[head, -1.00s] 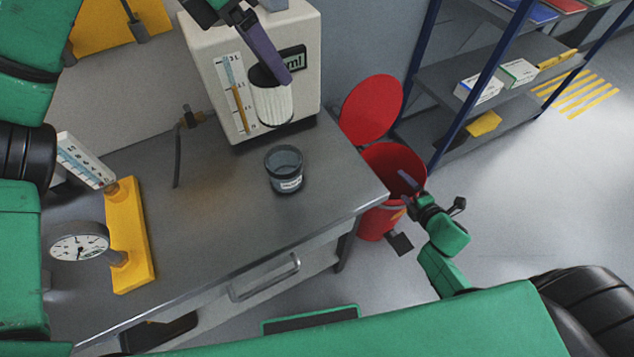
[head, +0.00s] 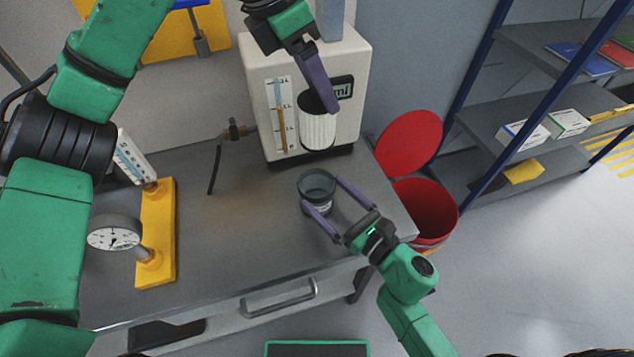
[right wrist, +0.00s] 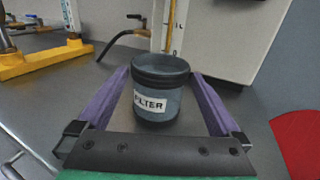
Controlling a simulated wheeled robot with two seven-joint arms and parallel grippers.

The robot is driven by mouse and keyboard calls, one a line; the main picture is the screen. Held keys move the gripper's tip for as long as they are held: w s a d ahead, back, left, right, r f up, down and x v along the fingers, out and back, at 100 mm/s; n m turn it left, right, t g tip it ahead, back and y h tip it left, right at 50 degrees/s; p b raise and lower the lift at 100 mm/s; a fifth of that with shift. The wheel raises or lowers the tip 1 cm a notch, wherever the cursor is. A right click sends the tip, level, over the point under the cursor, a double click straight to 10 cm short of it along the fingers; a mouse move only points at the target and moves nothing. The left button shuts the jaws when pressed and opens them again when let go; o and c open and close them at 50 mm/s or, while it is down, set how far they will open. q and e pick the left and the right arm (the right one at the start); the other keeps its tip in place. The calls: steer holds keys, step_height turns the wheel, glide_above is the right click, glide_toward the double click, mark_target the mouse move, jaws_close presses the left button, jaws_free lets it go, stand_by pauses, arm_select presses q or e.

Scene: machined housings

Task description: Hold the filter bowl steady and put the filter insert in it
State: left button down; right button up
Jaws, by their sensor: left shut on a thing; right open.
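The filter bowl (head: 316,184) is a dark grey-blue cup with a black rim, upright on the metal bench. In the right wrist view the bowl (right wrist: 160,92) shows a white FILTER label. My right gripper (head: 323,204) is open, its purple fingers on either side of the bowl, with gaps showing in the right wrist view (right wrist: 157,95). The filter insert (head: 317,131) is a white pleated cylinder with a dark top. My left gripper (head: 330,100) is shut on its top and holds it upright above and behind the bowl, in front of the white machine.
A white machine (head: 357,60) with a level scale stands at the back of the bench (head: 235,235). A yellow base with gauges (head: 158,225) is at the left. A red bin (head: 435,212) with its lid up stands beyond the right edge. The bench around the bowl is clear.

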mark_target(307, 177)
steer(key=x, duration=0.7)
steer(key=shift+w, duration=0.15)
steer(key=c, duration=1.1)
arm_select(q)
step_height(307, 177, down, 11)
steer(key=n+t, duration=0.1)
steer(key=n, duration=0.2)
steer(key=shift+a+r+y, duration=0.1)
steer(key=shift+y, duration=0.2)
arm_select(e)
steer(key=shift+c, duration=0.2)
arm_select(q)
step_height(307, 177, down, 9)
steer(key=shift+r, duration=0.1)
